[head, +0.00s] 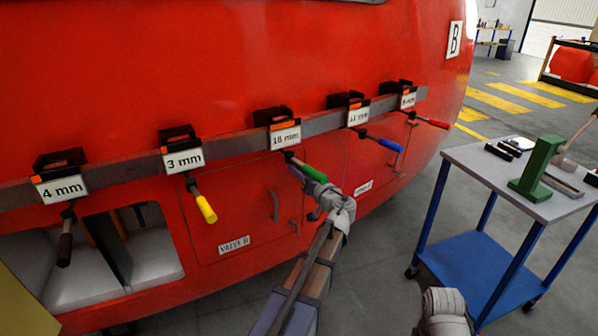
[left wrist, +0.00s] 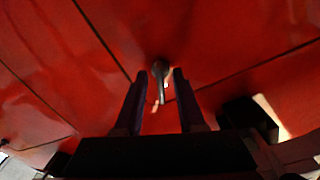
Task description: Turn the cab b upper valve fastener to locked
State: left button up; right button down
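The red cab (head: 330,45) carries a "B" sign (head: 455,39). A lower door panel (head: 235,215) on it bears a valve label (head: 234,245) and small handles at its right side. In the left wrist view a small grey fastener (left wrist: 161,78) sticks out of the red panel. My left gripper (left wrist: 160,76) is open, with one finger on each side of the fastener and visible gaps. In the head view the left gripper (head: 303,178) is at the panel by the green-handled tool; its fingertips and the fastener are largely hidden there.
A grey rail (head: 235,145) crosses the cab with several size-labelled holders and hanging tools, including a green-handled one (head: 308,172) close to my left wrist. A blue-legged cart (head: 540,205) with a green stand (head: 537,168) is at right. Floor between is clear.

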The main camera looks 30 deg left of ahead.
pick_arm(q)
jog(key=shift+w+a, duration=0.1)
jog(key=shift+a, duration=0.05)
grip_shut()
dwell(0.6)
